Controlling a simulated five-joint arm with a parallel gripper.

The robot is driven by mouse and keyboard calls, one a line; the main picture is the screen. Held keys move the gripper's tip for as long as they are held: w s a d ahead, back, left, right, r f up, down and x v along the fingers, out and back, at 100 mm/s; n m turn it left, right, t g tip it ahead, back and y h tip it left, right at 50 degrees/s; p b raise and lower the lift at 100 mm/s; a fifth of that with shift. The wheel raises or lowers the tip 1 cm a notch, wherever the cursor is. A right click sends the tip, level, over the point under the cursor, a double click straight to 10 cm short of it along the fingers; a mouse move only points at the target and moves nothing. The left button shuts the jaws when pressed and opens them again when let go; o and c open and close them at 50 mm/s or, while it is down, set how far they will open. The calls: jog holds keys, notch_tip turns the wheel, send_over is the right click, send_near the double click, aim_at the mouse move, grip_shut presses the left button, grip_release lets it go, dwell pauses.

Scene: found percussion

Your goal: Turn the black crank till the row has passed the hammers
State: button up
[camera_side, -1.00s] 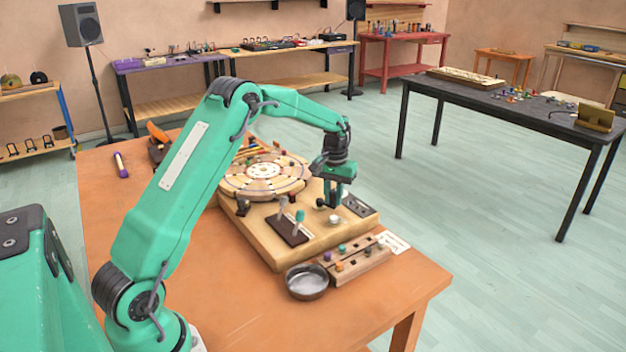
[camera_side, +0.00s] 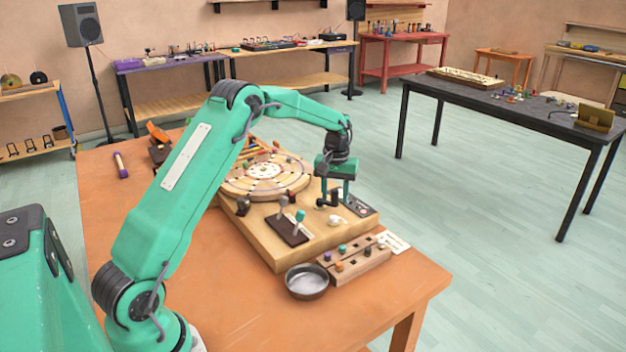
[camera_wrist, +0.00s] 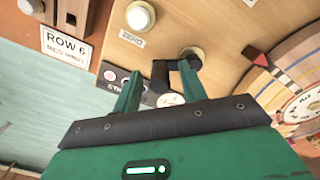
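The black crank (camera_wrist: 160,73) shows between my fingers in the wrist view, with a short bar towards a pale round part on the wooden board. In the side view the black crank (camera_side: 321,203) is small and close below my fingers. My gripper (camera_wrist: 158,80) is open, with a finger on each side of the crank handle and gaps visible to both. In the side view my gripper (camera_side: 335,196) hangs over the board's right part. The round wooden wheel (camera_side: 265,176) with coloured pegs lies left of it, and its edge also shows in the wrist view (camera_wrist: 292,88). The hammers are not clearly visible.
A white knob (camera_wrist: 140,15) stands beside a ZERO label. A metal bowl (camera_side: 306,282) and a wooden peg block (camera_side: 358,262) stand in front. A brown plate with levers (camera_side: 287,229) is nearby.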

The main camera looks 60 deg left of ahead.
aim_at(335, 190)
dwell(0.3)
jog(key=shift+r, duration=3.9)
jog(key=shift+s+d+r, duration=0.15)
jog(key=s+d+r+m+t, duration=0.3)
jog(key=s+d+r+m, duration=0.1)
jog(key=s+d+r, duration=0.8)
jog(key=s+d+f+m+t, duration=0.1)
jog(key=s+d+m, duration=0.1)
jog(key=s, duration=0.8)
jog(key=s+d+f+m+t, duration=0.1)
jog(key=s+d, duration=0.3)
jog(key=s, duration=0.5)
jog(key=shift+s+d+f+m+t, duration=0.2)
jog(key=shift+s+f+m+t, duration=0.15)
jog(key=shift+f+m, duration=0.3)
